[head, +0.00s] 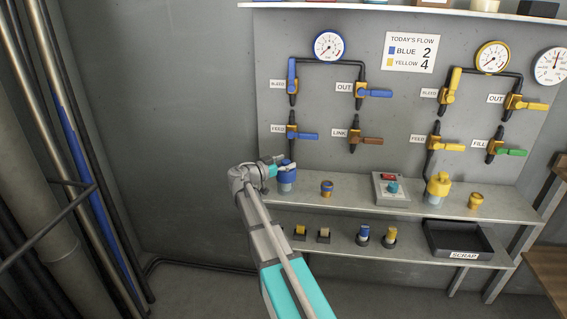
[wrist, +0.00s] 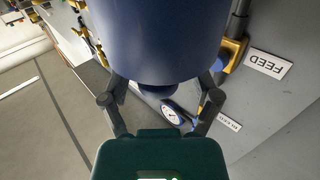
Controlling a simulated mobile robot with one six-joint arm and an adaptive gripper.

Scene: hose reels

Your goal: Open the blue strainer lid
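The blue strainer lid (head: 286,166) sits on a clear strainer body at the left end of the upper shelf. My gripper (head: 274,162) is right at it, coming from the left. In the wrist view the blue lid (wrist: 155,40) looms large at the top, with a dark knob at its lower end. My gripper's two fingers (wrist: 160,88) are spread and run up towards the lid's two sides. Their tips are hidden by the lid, so I cannot tell whether they press on it. The lid looks upright and seated.
Blue valves with a FEED label (head: 292,133) are on the wall just above the strainer. The lower shelf holds small parts and a black scrap tray (head: 458,240).

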